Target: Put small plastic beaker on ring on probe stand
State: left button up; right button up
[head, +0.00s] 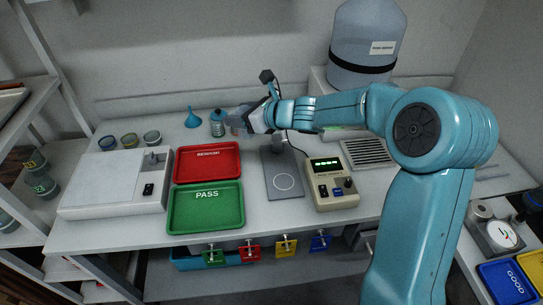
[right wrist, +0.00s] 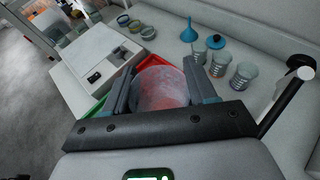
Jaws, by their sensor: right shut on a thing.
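My right gripper (head: 238,119) is shut on a small translucent plastic beaker (right wrist: 161,88), held between both fingers in the right wrist view. The red tray shows through the beaker's wall. In the head view the gripper hides most of the beaker, above the bench behind the red tray. The probe stand (head: 270,178) is a grey plate with a white ring (head: 284,182) marked near its front. The ring is bare. The gripper is behind and left of the ring, and my forearm passes over the stand's back part. My left gripper is not in view.
A red tray (head: 207,148) and green PASS tray (head: 205,222) lie left of the stand. A meter (head: 331,189) stands close on its right. A white instrument (head: 112,185) is at left.

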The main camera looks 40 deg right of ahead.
jog(key=s+a+f+n+y+b, duration=0.1)
jog(key=s+a+f+b, duration=0.1)
jog(key=s+f+b, duration=0.6)
jog(key=s+a+f+b, duration=0.3)
jog(key=s+b, duration=0.1)
jog(key=s, duration=0.7)
jog(key=m+h, duration=0.2)
send_over(279, 179)
jog(key=f, duration=0.3)
jog(key=shift+s+f+b, duration=0.2)
jog(key=shift+b, duration=0.15)
jog(key=shift+w+f+b, duration=0.1)
jog(key=shift+f+b, duration=0.4)
jog(key=shift+f, duration=1.3)
